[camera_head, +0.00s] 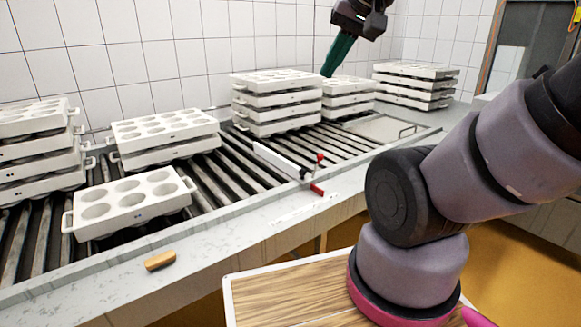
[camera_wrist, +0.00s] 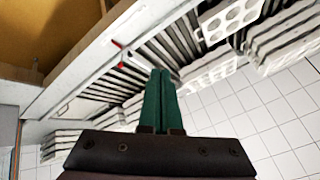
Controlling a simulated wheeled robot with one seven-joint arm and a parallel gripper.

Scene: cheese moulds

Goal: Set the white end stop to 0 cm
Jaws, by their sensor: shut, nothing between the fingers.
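The white end stop (camera_head: 278,160) is a white bar lying at a slant over the rollers near the conveyor's front rail. Red-ended parts (camera_head: 318,189) sit at its right end, one upright and one pointing out over the rail. A faint marked strip (camera_head: 305,210) lies on the rail beside it; its marks are too small to read. In the wrist view the shut fingers (camera_wrist: 160,74) cover part of the scene.
Stacks of white moulds (camera_head: 275,100) stand along the back of the roller conveyor, with others at the left. A single mould (camera_head: 130,203) lies front left. An orange-brown block (camera_head: 160,261) lies on the front ledge. Rollers around the end stop are clear.

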